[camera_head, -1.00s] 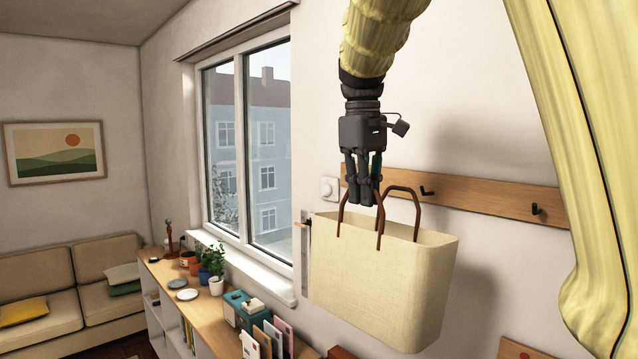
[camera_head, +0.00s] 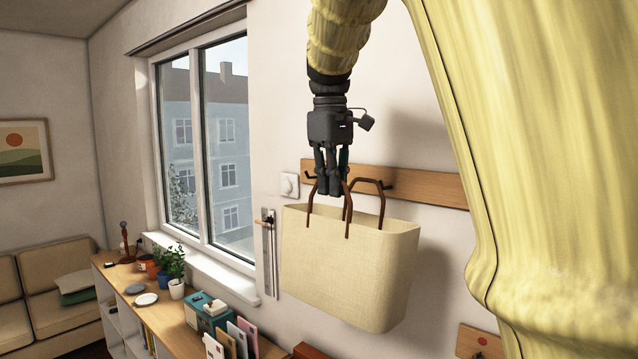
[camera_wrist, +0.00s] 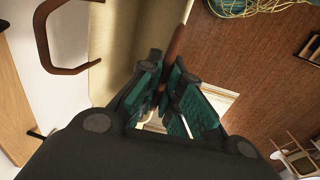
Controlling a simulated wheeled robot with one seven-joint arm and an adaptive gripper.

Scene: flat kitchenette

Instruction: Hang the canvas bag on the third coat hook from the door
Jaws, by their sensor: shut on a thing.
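The cream canvas bag (camera_head: 345,265) with two brown handles hangs upright in front of the wall. My gripper (camera_head: 331,192) points down and is shut on one handle. In the wrist view my gripper (camera_wrist: 165,95) has that handle (camera_wrist: 177,45) between its green-padded fingers, and the other handle (camera_wrist: 70,68) stands free. The wooden coat rail (camera_head: 430,187) runs behind the bag's handles. One dark hook (camera_head: 391,178) shows just right of the free handle; a hook (camera_wrist: 37,132) also shows in the wrist view. The rail's right part is hidden by my arm.
A low shelf (camera_head: 165,315) with plants, a teal box and upright books stands under the window (camera_head: 205,140). A sofa (camera_head: 45,300) is at far left.

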